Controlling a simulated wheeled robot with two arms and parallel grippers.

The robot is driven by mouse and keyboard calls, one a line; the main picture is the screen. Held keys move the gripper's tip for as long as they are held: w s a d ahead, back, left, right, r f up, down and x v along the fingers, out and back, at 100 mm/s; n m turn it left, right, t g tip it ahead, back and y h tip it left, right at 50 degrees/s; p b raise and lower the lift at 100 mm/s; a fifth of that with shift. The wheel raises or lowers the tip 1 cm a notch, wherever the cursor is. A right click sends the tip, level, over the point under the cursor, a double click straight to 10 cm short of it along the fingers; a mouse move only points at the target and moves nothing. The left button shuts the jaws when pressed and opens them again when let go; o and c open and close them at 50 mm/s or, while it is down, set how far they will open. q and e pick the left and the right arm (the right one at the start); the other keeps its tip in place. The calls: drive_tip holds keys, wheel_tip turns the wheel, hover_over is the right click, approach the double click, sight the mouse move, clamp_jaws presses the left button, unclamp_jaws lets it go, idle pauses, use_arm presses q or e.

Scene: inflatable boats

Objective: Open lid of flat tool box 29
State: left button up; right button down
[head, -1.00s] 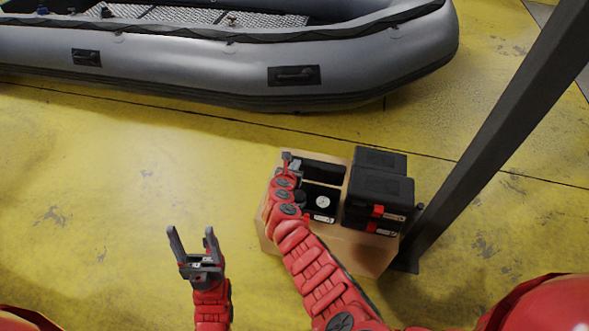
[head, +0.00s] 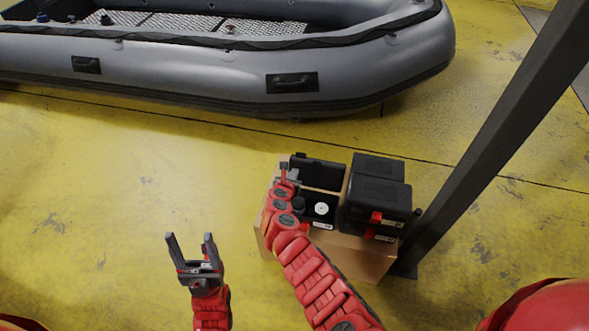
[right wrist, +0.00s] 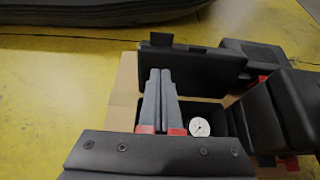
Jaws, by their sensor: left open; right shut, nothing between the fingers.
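The black flat tool box (head: 322,209) sits on the left part of a tan box. Its lid (head: 318,174) stands raised at the far side, and a round white dial shows inside the box. The right wrist view also shows the raised lid (right wrist: 205,68) and the open box (right wrist: 215,112). My right gripper (head: 286,172) is shut and empty at the box's left side. Its fingertips (right wrist: 160,72) are in front of the lid's inner face; whether they touch it I cannot tell. My left gripper (head: 189,237) is open and empty, left of the tan box.
The tan box (head: 345,256) stands on the yellow floor. Stacked black cases (head: 376,194) with red latches are right of the open tool box. A dark slanted post (head: 490,145) rises beyond them. A grey inflatable boat (head: 200,62) lies behind. Floor at left is clear.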

drive_tip(key=p+v, duration=0.1)
drive_tip(key=v, duration=0.1)
drive_tip(key=p+v, duration=0.1)
drive_tip(key=f+p+v, duration=0.1)
drive_tip(key=v, duration=0.1)
drive_tip(key=shift+s+a+r+p, duration=0.15)
drive_tip(key=shift+s+p, duration=0.2)
drive_tip(key=shift+s, duration=0.2)
